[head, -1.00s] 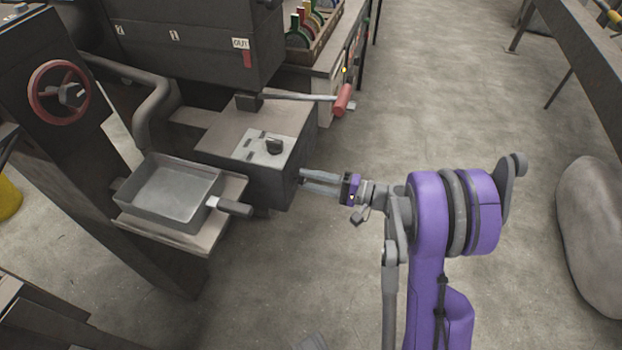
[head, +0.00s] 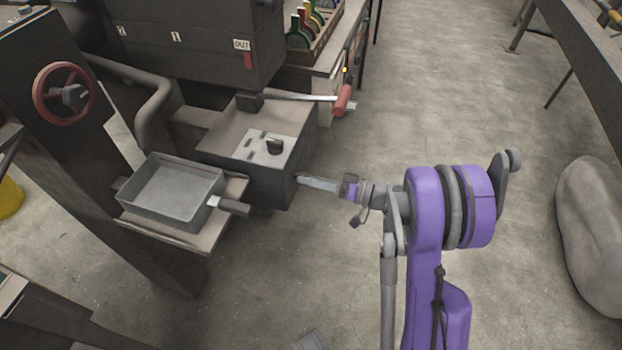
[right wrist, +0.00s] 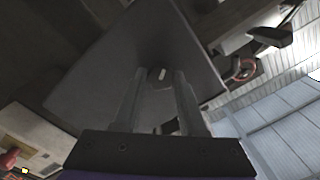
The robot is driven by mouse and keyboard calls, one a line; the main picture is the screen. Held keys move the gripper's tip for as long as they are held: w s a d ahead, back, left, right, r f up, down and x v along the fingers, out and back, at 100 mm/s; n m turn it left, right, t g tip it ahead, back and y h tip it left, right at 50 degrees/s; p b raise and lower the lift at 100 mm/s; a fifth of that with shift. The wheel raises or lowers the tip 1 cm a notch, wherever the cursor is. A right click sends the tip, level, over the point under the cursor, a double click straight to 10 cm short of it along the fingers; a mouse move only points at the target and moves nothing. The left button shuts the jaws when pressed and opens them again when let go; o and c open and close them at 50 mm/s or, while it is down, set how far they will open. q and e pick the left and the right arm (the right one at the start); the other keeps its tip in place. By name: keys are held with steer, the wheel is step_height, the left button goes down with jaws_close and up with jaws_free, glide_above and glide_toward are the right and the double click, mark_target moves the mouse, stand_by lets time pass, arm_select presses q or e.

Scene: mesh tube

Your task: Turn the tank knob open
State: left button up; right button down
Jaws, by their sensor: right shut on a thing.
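The tank is a dark box (head: 245,178) with a brown top, left of my right gripper in the head view. My right gripper (head: 302,178) reaches the tank's right side, its fingers seen nearly edge-on. In the right wrist view, a small round dark knob (right wrist: 158,73) with a pale mark sits on the tank's face (right wrist: 110,75). My right gripper (right wrist: 157,76) is shut on this knob, one finger on each side. The head view hides the knob behind the fingertips. My left gripper is not in view.
A black switch (head: 274,146) sits on a pale plate on the tank's top. A lever with a red grip (head: 343,99) juts out above my gripper. A grey tray (head: 170,190) stands left of the tank. A red handwheel (head: 62,93) is far left.

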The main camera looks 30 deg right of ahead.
steer(key=shift+w+d+n+p, duration=0.1)
steer(key=shift+n+p, duration=3.3)
steer(key=shift+n, duration=2.45)
steer(key=shift+d+n+p, duration=0.1)
steer(key=shift+n+p, duration=3.3)
steer(key=shift+n, duration=2.45)
steer(key=shift+c, duration=2.3)
jaws_free()
